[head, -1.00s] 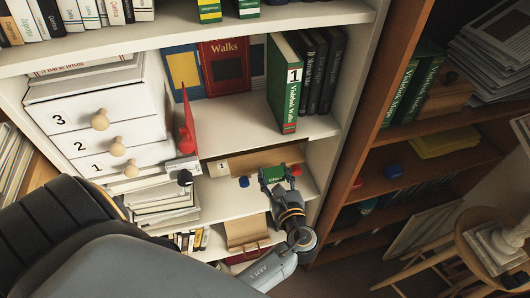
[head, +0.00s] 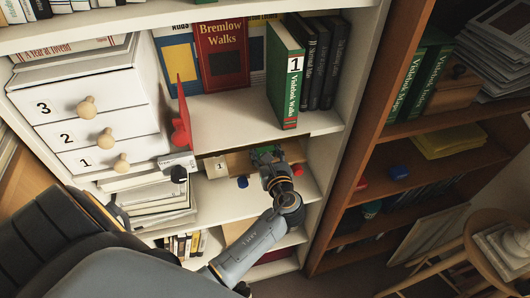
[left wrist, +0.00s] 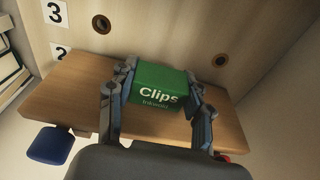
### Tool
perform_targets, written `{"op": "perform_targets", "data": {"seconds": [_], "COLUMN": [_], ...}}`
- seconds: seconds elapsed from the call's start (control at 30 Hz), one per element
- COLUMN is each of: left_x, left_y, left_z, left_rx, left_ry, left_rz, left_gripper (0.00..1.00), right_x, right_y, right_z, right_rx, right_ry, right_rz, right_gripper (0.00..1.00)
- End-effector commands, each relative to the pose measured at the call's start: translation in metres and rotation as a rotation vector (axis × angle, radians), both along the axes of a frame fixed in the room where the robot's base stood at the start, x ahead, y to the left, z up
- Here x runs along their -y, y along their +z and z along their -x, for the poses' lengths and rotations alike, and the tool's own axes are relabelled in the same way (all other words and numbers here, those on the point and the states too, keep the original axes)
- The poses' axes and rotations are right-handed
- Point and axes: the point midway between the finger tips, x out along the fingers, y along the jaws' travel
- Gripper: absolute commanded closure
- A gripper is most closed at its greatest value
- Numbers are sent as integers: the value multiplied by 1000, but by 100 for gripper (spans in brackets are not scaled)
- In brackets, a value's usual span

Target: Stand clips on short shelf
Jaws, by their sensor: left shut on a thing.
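The clips box (left wrist: 159,88), green with white "Clips" lettering, is upright between the fingers of my left gripper (left wrist: 158,100), which is shut on it. In the left wrist view it is over the short wooden shelf (left wrist: 75,92), near its middle. I cannot tell whether its base touches the board. In the head view my left gripper (head: 268,163) reaches into the white bookcase, with the green box (head: 264,152) partly hidden at its tip. The short shelf (head: 237,162) shows beside it. My right gripper is not in view.
A blue object (left wrist: 47,145) is at the short shelf's front left, and a red one (left wrist: 224,157) at its front right. The back panel has number labels (left wrist: 55,12) and round holes. A green book (head: 284,80) stands on the shelf above. Stacked books (head: 150,205) lie left.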

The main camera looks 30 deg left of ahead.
Motion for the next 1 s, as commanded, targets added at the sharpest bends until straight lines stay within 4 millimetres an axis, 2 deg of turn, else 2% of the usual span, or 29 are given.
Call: {"op": "perform_targets", "data": {"seconds": [0.13,0.17,0.27,0.67,0.77,1.0], "left_x": [0,0,0,3,12,50], "left_y": [0,-1,0,1,1,8], "left_z": [0,0,0,3,11,43], "left_rx": [0,-1,0,-1,-1,0], "left_ry": [0,0,0,0,0,0], "left_rz": [0,-1,0,1,2,4], "left_gripper": [81,48,27,27,27,27], "right_x": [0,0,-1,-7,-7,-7], "right_y": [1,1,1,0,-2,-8], "right_z": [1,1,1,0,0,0], "right_rx": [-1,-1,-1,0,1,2], "right_ry": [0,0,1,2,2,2], "right_rz": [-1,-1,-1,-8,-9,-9], "right_gripper": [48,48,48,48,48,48]}}
